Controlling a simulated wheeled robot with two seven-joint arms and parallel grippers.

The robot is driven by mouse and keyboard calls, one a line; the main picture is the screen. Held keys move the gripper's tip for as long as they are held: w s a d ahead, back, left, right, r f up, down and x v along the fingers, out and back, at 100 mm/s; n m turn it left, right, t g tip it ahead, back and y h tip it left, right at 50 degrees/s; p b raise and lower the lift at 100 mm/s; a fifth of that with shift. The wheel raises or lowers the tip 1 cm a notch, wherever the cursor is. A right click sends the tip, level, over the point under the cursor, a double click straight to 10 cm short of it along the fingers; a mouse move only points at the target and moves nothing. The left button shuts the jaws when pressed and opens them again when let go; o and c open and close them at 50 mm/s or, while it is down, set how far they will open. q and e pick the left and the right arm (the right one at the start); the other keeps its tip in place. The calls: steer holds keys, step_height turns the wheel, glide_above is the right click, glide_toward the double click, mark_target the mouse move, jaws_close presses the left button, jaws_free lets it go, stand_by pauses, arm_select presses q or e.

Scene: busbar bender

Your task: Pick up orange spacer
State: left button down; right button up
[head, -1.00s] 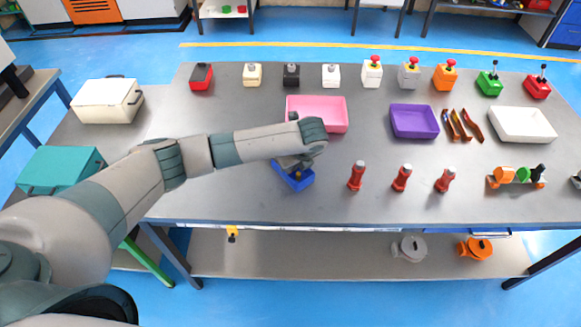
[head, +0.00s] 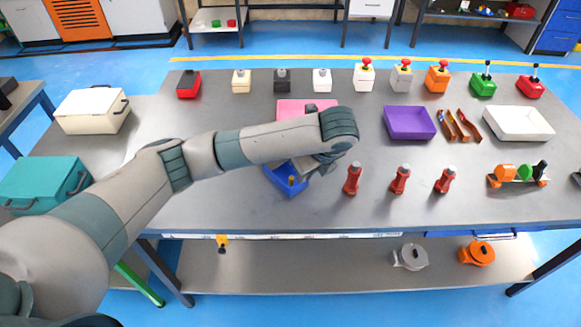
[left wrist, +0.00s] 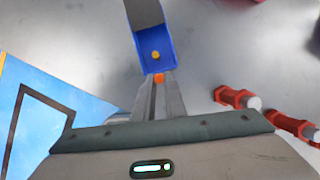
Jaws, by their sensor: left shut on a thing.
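The orange spacer (left wrist: 159,77) shows as a small orange piece between the fingertips of my left gripper (left wrist: 159,82) in the left wrist view. The gripper is shut on it, and the fingers hide most of it. The fingertips are at the near end of the blue tray (left wrist: 144,52); I cannot tell whether they touch it. A small yellow-orange peg (left wrist: 155,55) stands in the tray. In the head view my left gripper (head: 322,170) is just right of the blue tray (head: 281,182), partly hidden by my wrist. My right gripper is not in view.
Red posts (head: 352,179) stand on the table right of the gripper. A pink tray (head: 290,108) lies behind my forearm, and a purple tray (head: 409,122) is further right. Several button and switch boxes line the back edge. The table's front strip is clear.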

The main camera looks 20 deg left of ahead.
arm_select(q)
steer(key=s+d, duration=0.6)
steer(key=d, duration=0.3)
steer(key=shift+b, duration=0.3)
